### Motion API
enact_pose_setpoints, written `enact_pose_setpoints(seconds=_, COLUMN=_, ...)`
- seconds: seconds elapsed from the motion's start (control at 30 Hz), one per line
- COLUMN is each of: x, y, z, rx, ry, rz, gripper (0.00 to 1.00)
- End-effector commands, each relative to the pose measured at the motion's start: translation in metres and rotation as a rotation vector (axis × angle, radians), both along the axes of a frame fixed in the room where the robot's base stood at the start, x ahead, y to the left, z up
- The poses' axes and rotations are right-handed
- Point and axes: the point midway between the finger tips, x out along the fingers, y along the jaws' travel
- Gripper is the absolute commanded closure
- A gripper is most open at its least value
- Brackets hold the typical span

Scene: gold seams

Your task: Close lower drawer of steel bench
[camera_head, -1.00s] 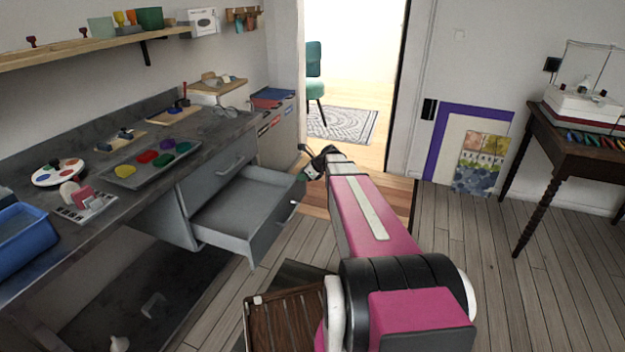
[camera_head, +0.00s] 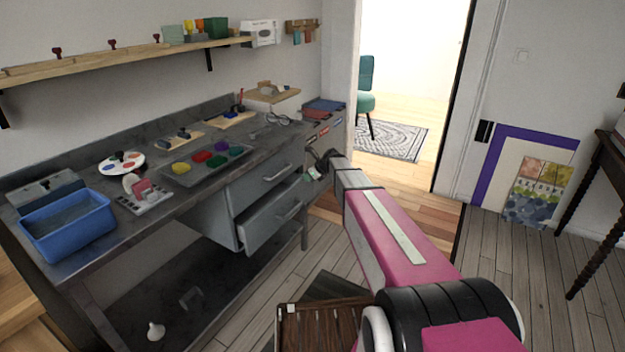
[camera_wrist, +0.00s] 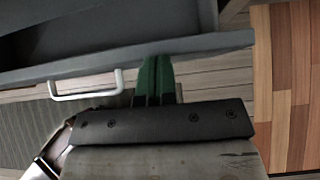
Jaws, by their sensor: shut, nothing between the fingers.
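The steel bench (camera_head: 185,203) stands along the left wall. Its lower drawer (camera_head: 268,226) is partly open, with a narrow gap showing behind its front in the head view. The upper drawer (camera_head: 268,181) above it looks closed. My gripper (camera_head: 311,174) is at the far right end of the drawers, partly hidden by my wrist. In the wrist view my green fingers (camera_wrist: 157,74) are shut, with nothing between them. Their tips are at the lower drawer's front panel (camera_wrist: 105,59), to the right of its pale handle (camera_wrist: 87,86), and appear to touch it.
A blue tub (camera_head: 68,232), a paint tray (camera_head: 205,165) and a palette (camera_head: 122,162) lie on the bench top. A slatted wooden item (camera_head: 318,330) is on the floor in front. A dark table (camera_head: 595,190) stands at the right.

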Motion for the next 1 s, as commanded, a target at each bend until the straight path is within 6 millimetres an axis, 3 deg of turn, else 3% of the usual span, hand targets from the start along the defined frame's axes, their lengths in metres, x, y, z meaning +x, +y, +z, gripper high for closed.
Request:
enact_pose_setpoints(seconds=0.4, x=-0.003, y=-0.003, z=0.000, rx=0.000, ry=0.001, rz=-0.001, gripper=1.00)
enact_pose_setpoints(seconds=0.67, x=-0.029, y=-0.031, z=0.000, rx=0.000, ry=0.001, rz=0.002, gripper=1.00)
enact_pose_setpoints(seconds=1.0, x=-0.056, y=-0.070, z=0.049, rx=0.000, ry=-0.002, rz=0.003, gripper=1.00)
